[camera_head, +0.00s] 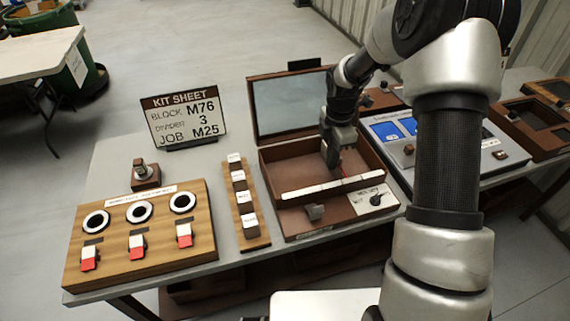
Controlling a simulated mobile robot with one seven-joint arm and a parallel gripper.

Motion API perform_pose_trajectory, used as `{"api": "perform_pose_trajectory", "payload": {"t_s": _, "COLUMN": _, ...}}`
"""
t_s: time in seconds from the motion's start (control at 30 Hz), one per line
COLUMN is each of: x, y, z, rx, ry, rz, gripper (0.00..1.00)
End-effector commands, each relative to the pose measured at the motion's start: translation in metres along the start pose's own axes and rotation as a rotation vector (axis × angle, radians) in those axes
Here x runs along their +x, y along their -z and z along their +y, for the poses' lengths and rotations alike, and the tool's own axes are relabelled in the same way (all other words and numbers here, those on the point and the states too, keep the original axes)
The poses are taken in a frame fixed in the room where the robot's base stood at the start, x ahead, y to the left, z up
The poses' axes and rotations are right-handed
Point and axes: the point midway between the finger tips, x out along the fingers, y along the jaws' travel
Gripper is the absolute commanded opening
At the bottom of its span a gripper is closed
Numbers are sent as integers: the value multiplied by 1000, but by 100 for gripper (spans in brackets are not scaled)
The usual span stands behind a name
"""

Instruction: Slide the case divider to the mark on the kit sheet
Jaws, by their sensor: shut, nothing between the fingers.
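The kit sheet (185,117) stands upright at the back of the table and reads BLOCK M76, DIVIDER 3, JOB M25. The brown case (285,166) is open, its lid (292,103) raised at the back. A pale strip (310,191) with small marks runs along the front of the case's well; its figures are too small to read. My gripper (333,162) points down into the well, right of its middle, shut and empty. A thin reddish line shows just beside the fingertips. I cannot make out the divider clearly; my gripper and arm may hide it.
Left of the case stand a narrow rack of small blocks (248,226) and a wooden board (160,263) with round dials and red-white switches. A small knob (315,212) and a dial plate (375,198) sit on the case's front. A blue-panelled box (385,131) is close on the right.

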Motion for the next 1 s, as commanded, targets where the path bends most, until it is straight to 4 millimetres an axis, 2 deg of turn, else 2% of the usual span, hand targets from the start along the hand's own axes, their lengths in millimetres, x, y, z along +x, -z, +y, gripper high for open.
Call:
{"api": "perform_pose_trajectory", "payload": {"t_s": 0.4, "x": 0, "y": -20, "z": 0, "rx": 0, "ry": 1, "rz": -1, "gripper": 0}}
{"api": "perform_pose_trajectory", "payload": {"t_s": 1.0, "x": 0, "y": -24, "z": 0, "rx": 1, "ry": 1, "rz": 0, "gripper": 0}}
